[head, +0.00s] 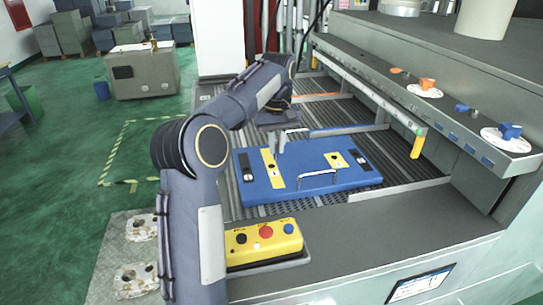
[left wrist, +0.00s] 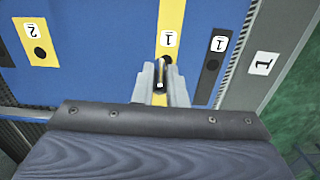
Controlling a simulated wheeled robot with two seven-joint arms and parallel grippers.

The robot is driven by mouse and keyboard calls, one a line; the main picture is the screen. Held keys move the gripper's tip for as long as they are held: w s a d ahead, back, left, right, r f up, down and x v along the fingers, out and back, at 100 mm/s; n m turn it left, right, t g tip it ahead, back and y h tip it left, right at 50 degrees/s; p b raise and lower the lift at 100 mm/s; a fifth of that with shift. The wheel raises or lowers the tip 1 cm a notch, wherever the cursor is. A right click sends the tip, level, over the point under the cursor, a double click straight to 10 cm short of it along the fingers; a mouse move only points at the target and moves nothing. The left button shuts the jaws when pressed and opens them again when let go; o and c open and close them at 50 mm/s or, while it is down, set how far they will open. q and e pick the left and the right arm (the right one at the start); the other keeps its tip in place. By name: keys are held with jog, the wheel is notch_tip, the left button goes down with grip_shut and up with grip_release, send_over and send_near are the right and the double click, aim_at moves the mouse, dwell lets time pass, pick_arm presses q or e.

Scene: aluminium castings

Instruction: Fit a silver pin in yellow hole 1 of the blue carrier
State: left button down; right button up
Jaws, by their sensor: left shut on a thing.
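The blue carrier (head: 312,187) lies flat on the roller conveyor, with a silver handle on its near right part. Its yellow strip 1 (head: 278,182) is on the left; in the left wrist view the strip (left wrist: 170,15) has a dark hole just below its label "1". My left gripper (head: 278,145) is over this strip. In the left wrist view the left gripper (left wrist: 160,85) is shut on a slim silver pin (left wrist: 160,80), close to the hole and partly covering it. I cannot tell whether the pin touches the hole. My right gripper is not in view.
Yellow plate 2 (left wrist: 38,42) and a black strip (left wrist: 212,65) are also on the carrier. A yellow button box (head: 264,243) stands in front. A ledge with orange (head: 427,85) and blue (head: 510,131) parts on white discs runs along the right.

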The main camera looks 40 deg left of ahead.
pick_arm(q)
jog(key=shift+a+f, duration=0.55)
jog(key=shift+f, duration=0.1)
jog(key=f, duration=0.4)
jog(key=shift+a+p, duration=0.35)
jog(key=shift+a, duration=0.05)
jog(key=c, duration=1.5)
grip_release()
notch_tip(320, 180, up, 12)
jog(key=shift+w+p, duration=0.1)
jog(key=shift+p, duration=0.5)
